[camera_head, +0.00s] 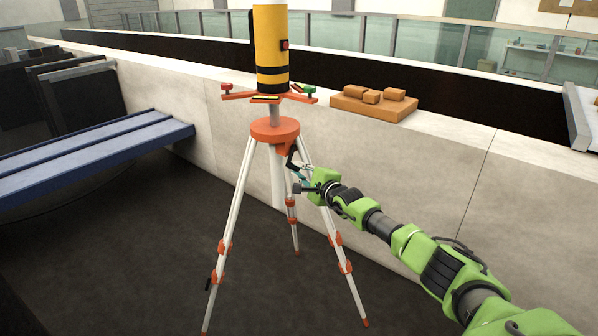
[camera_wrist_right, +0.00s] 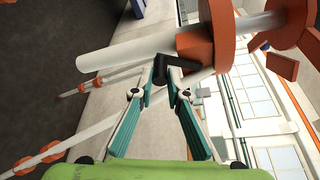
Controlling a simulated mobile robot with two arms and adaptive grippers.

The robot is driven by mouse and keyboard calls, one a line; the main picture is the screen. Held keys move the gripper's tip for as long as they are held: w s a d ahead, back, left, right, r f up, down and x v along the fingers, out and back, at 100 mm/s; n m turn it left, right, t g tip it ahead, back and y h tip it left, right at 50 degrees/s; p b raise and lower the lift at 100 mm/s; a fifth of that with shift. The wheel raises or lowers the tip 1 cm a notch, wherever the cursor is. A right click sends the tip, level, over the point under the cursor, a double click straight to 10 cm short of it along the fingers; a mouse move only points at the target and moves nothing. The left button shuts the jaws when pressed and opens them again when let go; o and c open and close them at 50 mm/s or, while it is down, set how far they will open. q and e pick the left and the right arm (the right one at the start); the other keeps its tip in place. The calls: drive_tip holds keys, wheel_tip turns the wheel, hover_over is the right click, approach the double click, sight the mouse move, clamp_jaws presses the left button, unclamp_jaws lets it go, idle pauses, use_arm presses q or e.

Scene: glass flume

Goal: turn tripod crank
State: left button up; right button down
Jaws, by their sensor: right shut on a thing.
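The tripod (camera_head: 273,130) stands on the dark floor with an orange head, white legs and orange leg clamps. Its black crank (camera_head: 291,156) sticks out on the right side below the head. My right gripper (camera_head: 299,168) reaches in from the right and is shut on the crank. In the right wrist view the black crank (camera_wrist_right: 186,74) lies between the fingertips of my right gripper (camera_wrist_right: 174,80), beside the orange head and white column. The fingers partly cover the crank's end. My left gripper is not in view.
A yellow and black cylinder (camera_head: 271,50) stands on top of the tripod. A blue bench-like beam (camera_head: 90,150) is at left. Dark floor is open around the legs.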

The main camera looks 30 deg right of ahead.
idle(0.4)
drive_tip(key=c, duration=2)
unclamp_jaws()
drive_tip(key=shift+o, duration=0.2)
drive_tip(key=s, duration=0.2)
drive_tip(key=shift+s+a+r, duration=0.1)
drive_tip(key=shift+s, duration=0.3)
drive_tip(key=s+r, duration=0.1)
drive_tip(key=s, duration=0.8)
drive_tip(key=shift+r, duration=0.2)
